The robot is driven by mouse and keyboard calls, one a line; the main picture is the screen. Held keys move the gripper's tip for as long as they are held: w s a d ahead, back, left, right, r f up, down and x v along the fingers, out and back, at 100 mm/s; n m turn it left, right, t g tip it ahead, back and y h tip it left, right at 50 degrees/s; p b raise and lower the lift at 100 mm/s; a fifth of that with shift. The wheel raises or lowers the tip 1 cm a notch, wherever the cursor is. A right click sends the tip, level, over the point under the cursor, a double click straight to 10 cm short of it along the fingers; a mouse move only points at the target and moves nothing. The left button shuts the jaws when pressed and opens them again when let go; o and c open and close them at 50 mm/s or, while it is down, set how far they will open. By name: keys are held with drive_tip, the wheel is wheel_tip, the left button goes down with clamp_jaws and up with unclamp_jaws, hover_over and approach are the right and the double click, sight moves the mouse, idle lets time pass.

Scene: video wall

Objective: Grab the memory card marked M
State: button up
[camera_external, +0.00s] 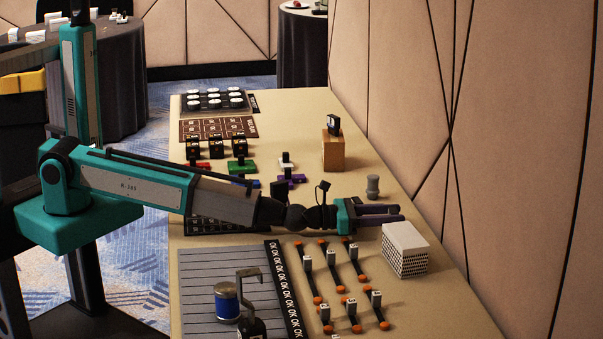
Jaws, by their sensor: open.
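My gripper (382,213) has purple fingers and points right above the table (300,103). It is open, with nothing visible between its fingers. No letter M is legible, so I cannot tell which thing is the memory card marked M. A small dark upright piece (333,125) stands on a wooden block (333,151) behind the gripper. Small white marked pieces (332,258) sit on orange-ended bars in front of the gripper. My arm hides part of the table's middle.
A white box with a dotted side (404,249) stands close in front of the fingers. A grey cylinder (373,187) stands just behind them. A blue can (227,301) rests on a slatted grey panel (222,270) at front left. The wall (520,150) borders the table's right side.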

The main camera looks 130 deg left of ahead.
sight(391, 210)
drive_tip(key=shift+w+a, duration=0.1)
idle(0.5)
drive_tip(key=c, duration=0.7)
drive_tip(key=shift+r+p, duration=1.55)
drive_tip(key=shift+r, duration=3.5)
